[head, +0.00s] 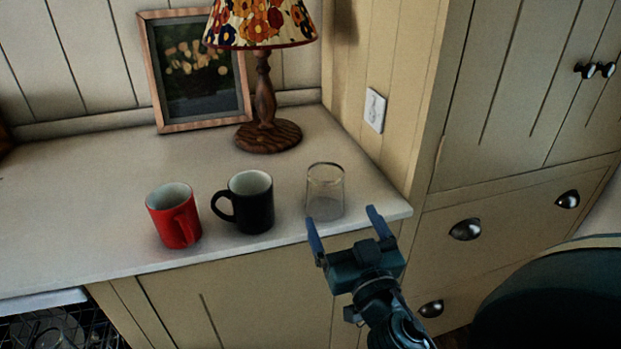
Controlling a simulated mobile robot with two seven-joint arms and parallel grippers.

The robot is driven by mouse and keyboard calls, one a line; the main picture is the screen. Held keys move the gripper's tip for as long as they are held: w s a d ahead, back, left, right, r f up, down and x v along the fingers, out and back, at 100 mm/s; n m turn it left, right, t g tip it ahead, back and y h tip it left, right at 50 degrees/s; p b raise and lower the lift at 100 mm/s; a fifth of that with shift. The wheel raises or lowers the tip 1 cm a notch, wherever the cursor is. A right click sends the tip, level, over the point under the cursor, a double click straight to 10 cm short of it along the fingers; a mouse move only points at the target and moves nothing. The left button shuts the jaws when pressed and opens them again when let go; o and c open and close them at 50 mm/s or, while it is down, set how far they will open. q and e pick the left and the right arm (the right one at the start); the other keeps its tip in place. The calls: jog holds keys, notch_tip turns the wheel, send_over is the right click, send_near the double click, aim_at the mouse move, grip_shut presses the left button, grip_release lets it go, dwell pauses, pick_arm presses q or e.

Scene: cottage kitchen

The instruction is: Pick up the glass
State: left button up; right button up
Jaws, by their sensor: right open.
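The clear glass (325,190) stands upright near the front right of the white countertop (90,225). My right gripper (343,224) is open and empty at the counter's front edge, just in front of the glass. Its two blue fingers point toward the glass, and the left fingertip appears close to the glass's base. Whether it touches cannot be told. My left gripper is not in the head view.
A black mug (250,203) stands left of the glass, and a red mug (174,216) further left. A lamp (265,100) and a framed picture (196,75) stand behind. A wall with a socket (374,110) and a tall cupboard (520,90) bound the right side.

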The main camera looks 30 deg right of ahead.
aim_at(332, 194)
jog(key=p+x, duration=0.2)
jog(key=x, duration=0.4)
jog(key=shift+d+r, duration=0.1)
jog(key=shift+d, duration=0.05)
jog(key=p+x, duration=0.2)
jog(key=x, duration=0.2)
jog(key=shift+w+d, duration=0.15)
jog(key=shift+w, duration=0.05)
jog(key=shift+w+d, duration=0.1)
jog(key=shift+w, duration=0.4)
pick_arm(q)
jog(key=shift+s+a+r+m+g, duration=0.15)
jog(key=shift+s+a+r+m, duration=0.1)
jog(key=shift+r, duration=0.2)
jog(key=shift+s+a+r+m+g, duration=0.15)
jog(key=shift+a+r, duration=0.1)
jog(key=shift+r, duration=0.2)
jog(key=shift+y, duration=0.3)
pick_arm(e)
jog(key=shift+c, duration=0.4)
jog(key=c, duration=1.1)
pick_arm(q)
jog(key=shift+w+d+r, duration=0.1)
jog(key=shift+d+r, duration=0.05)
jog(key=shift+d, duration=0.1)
pick_arm(e)
jog(key=shift+c, duration=0.3)
